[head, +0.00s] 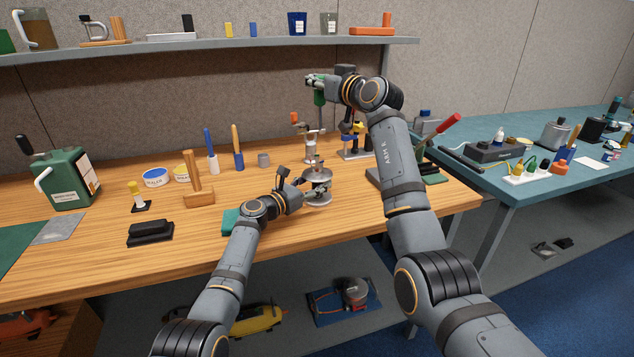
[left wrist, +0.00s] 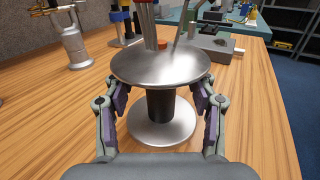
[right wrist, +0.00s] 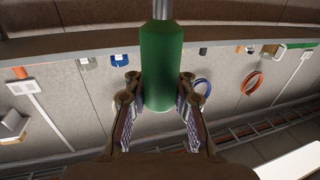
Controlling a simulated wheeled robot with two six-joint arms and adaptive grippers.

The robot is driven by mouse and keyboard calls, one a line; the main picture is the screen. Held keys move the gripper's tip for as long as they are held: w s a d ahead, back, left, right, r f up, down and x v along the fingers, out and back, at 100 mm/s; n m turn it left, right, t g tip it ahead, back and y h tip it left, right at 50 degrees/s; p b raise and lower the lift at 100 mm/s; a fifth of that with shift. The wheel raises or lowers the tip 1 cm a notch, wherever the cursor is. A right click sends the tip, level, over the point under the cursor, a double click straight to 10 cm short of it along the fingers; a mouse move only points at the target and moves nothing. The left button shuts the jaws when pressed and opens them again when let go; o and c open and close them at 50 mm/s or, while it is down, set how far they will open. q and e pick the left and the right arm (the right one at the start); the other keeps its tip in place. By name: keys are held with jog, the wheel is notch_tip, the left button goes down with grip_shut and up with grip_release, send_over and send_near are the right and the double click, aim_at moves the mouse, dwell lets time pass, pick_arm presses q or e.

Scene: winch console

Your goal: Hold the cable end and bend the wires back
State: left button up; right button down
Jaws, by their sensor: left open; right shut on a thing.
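A silver spool-shaped stand (head: 318,188), with a wide round top, dark post and round base, stands on the wooden bench. It fills the middle of the left wrist view (left wrist: 160,68). My left gripper (left wrist: 160,104) is open, its fingers on either side of the dark post below the top; contact is unclear. Several thin rods or wires (left wrist: 146,22) rise at the top's far side; I cannot tell whether they are the cable end. My right gripper (head: 316,84) is raised above the back of the bench, shut on a green cylindrical handle (right wrist: 162,65) with a metal shaft.
A silver bottle-like tool (left wrist: 74,45) stands behind the stand. A red-handled device (head: 437,132) is to the right. A teal block (head: 231,221) lies by my left wrist. A shelf (head: 200,46) runs above the bench (head: 100,255).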

pick_arm(q)
jog(key=shift+w+d, duration=0.3)
jog(key=shift+d, duration=0.05)
grip_shut()
dwell(0.7)
pick_arm(e)
jog(key=c, duration=1.8)
grip_release()
grip_shut()
